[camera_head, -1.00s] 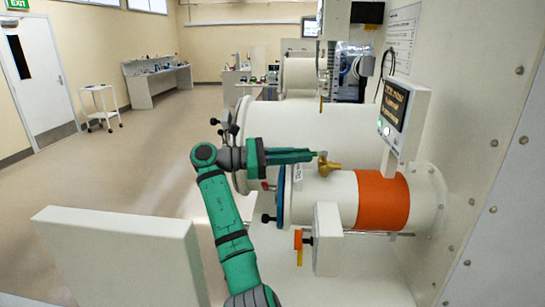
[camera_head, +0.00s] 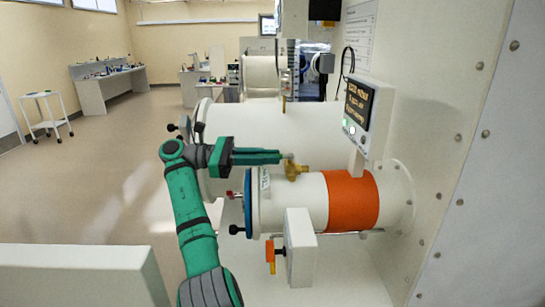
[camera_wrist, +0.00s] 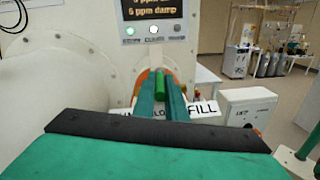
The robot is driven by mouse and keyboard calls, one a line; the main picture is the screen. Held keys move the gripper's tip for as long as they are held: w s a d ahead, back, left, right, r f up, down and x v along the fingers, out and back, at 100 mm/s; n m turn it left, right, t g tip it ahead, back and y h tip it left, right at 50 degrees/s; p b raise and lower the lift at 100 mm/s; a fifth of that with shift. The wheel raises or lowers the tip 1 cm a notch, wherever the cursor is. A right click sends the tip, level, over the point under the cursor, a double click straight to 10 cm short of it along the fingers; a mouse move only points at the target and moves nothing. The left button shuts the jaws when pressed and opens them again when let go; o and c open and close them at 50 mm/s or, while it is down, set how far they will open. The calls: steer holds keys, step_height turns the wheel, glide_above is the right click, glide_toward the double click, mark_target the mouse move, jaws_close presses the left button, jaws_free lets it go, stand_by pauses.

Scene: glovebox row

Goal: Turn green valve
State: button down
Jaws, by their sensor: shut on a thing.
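The green valve handle (camera_wrist: 160,86) shows in the wrist view as a short bright green bar between my two darker green fingers. My gripper (camera_wrist: 161,98) is shut on it. In the head view my gripper (camera_head: 287,157) reaches right to a brass valve body (camera_head: 296,171) on top of the small white cylinder. The fingers hide the handle there. A white label plate (camera_wrist: 204,108) reading "FILL" at its right end lies beneath the fingers, its middle partly covered.
The small cylinder has an orange band (camera_head: 351,201) and a blue ring (camera_head: 248,203). A lit display (camera_head: 366,109) stands close behind the valve. A larger white cylinder (camera_head: 260,137) lies beyond. An orange-handled lever (camera_head: 270,255) hangs below. The floor at left is open.

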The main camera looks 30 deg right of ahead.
steer(key=shift+a+f, duration=0.1)
steer(key=c, duration=1.8)
jaws_free()
steer(key=shift+c, duration=0.2)
steer(key=shift+o, duration=0.2)
steer(key=shift+w+a, duration=0.1)
steer(key=shift+a, duration=0.25)
steer(key=shift+d+r, duration=0.2)
steer(key=shift+r, duration=0.1)
steer(key=r, duration=0.3)
steer(key=shift+s+a, duration=0.2)
steer(key=shift+a, duration=0.05)
steer(key=s+a+r, duration=0.6)
steer(key=s+r, duration=0.3)
steer(key=s, duration=0.3)
steer(key=shift+r, duration=0.2)
steer(key=shift+a, duration=0.1)
